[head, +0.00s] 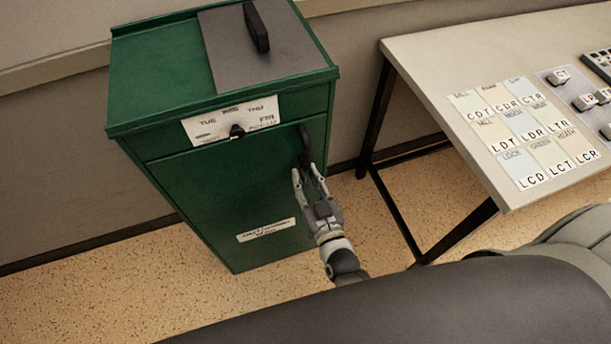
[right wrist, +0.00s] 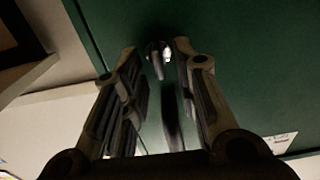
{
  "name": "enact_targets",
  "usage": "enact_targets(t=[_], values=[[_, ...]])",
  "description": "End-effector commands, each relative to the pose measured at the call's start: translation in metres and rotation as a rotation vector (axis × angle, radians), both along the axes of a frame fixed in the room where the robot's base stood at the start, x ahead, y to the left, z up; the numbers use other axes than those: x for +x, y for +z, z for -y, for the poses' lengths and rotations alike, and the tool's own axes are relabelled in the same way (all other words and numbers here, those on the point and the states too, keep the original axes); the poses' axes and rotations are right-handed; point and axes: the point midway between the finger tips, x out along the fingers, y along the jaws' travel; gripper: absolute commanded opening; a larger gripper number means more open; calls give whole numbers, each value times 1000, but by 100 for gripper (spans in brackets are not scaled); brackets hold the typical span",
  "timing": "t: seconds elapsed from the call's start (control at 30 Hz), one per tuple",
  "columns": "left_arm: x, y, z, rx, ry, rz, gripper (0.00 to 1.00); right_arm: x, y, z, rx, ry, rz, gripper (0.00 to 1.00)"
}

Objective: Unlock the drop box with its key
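The green drop box (head: 215,190) stands upright against the wall, its front door closed. A dark curved handle (head: 305,145) is on the upper right of its front. My right gripper (head: 305,171) is open just below and in front of the handle. In the right wrist view its two fingers stand apart (right wrist: 157,55), with a dark part with a bright metallic spot (right wrist: 160,52) between or beyond the tips. I cannot tell whether they touch it. No key can be made out for certain. My left gripper is not in view.
A black pointer knob (head: 237,131) sits on a day-marked plate (head: 212,127). A grey panel with a black grip (head: 257,27) is on the box top. A table (head: 430,55) at right holds lettered cards (head: 525,135) and small lettered blocks (head: 586,102). Speckled floor is clear between.

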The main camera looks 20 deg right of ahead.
Motion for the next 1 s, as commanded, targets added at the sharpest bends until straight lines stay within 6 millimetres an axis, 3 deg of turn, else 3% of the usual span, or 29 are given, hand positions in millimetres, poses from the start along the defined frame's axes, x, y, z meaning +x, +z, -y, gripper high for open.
enact_targets(t=[0.37,0.6,1.0], values=[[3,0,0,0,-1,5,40,5,0,0,1,0,0,28],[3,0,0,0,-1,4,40,5,0,0,1,0,0,0],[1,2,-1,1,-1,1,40,5,0,0,34,0,-1,0]])
